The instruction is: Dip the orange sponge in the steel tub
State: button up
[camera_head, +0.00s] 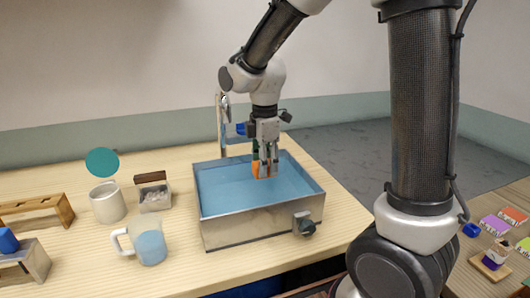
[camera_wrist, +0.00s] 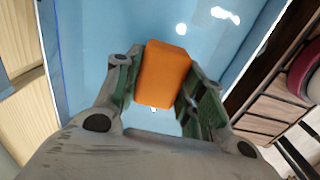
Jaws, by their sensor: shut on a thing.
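The steel tub (camera_head: 225,234) stands on the wooden table and holds blue liquid (camera_head: 225,188). My gripper (camera_head: 265,166) points down over the tub, inside its rim as seen in the head view. It is shut on the orange sponge (camera_wrist: 164,74), which sits between the two fingers in the wrist view. In the head view the sponge (camera_head: 262,171) is partly hidden by the fingers, and its lower end appears at the liquid's surface. I cannot tell how deep it reaches. Blue liquid fills the wrist view around the sponge.
A glass mug of blue liquid (camera_head: 150,246), a white cup (camera_head: 107,203) and a small box (camera_head: 154,193) stand left of the tub. A wooden rack (camera_head: 40,212) is at the far left. A side table at right holds small coloured packs (camera_head: 494,225).

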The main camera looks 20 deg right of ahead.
notch_tip(320, 180, down, 10)
jog(key=shift+r, duration=0.1)
dwell(0.4)
dwell(1.5)
jog(key=shift+r, duration=5.5)
jog(key=shift+r, duration=2.5)
